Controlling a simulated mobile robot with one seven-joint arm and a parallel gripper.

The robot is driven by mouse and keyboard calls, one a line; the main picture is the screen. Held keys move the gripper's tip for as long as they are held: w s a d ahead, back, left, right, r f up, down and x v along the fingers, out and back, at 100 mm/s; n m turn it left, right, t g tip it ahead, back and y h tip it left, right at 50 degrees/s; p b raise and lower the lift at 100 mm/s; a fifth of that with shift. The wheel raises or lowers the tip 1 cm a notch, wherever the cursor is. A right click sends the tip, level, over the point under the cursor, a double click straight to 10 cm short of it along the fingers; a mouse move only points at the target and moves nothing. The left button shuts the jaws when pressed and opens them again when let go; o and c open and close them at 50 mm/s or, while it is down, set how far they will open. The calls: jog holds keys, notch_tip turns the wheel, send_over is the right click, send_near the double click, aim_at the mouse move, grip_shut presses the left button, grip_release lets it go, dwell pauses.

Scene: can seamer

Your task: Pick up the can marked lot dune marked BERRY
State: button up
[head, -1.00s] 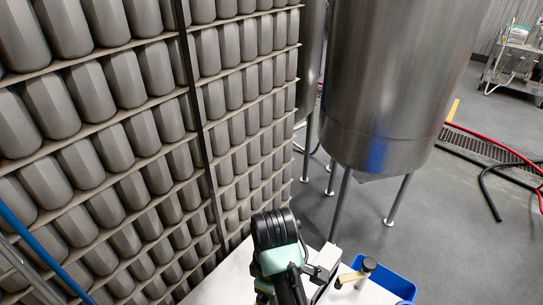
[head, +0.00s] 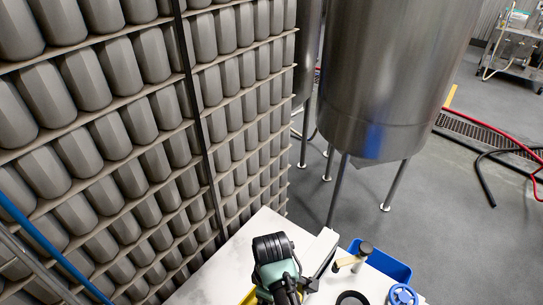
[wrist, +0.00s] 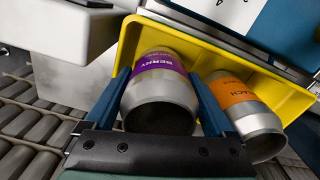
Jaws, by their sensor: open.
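In the wrist view, a silver can with a purple band reading BERRY (wrist: 163,70) lies tilted in a yellow tray (wrist: 215,50), its open end toward me. Its lot mark is not readable. My gripper (wrist: 158,80) is open, with one blue finger on each side of this can; I cannot tell whether they touch it. A second silver can with an orange band ending in "ACH" (wrist: 237,97) lies to the right in the same tray, outside the right finger. In the head view my arm hides the cans, and only a yellow edge shows beside it.
In the head view, a white worktop (head: 225,262) holds a blue bin (head: 388,263), a blue handwheel (head: 403,294) and a black ring (head: 352,298). A wall of stacked cans (head: 120,140) and a steel tank (head: 390,80) stand behind. Rollers (wrist: 35,125) lie left of the tray.

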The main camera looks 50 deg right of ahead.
jog(key=c, duration=1)
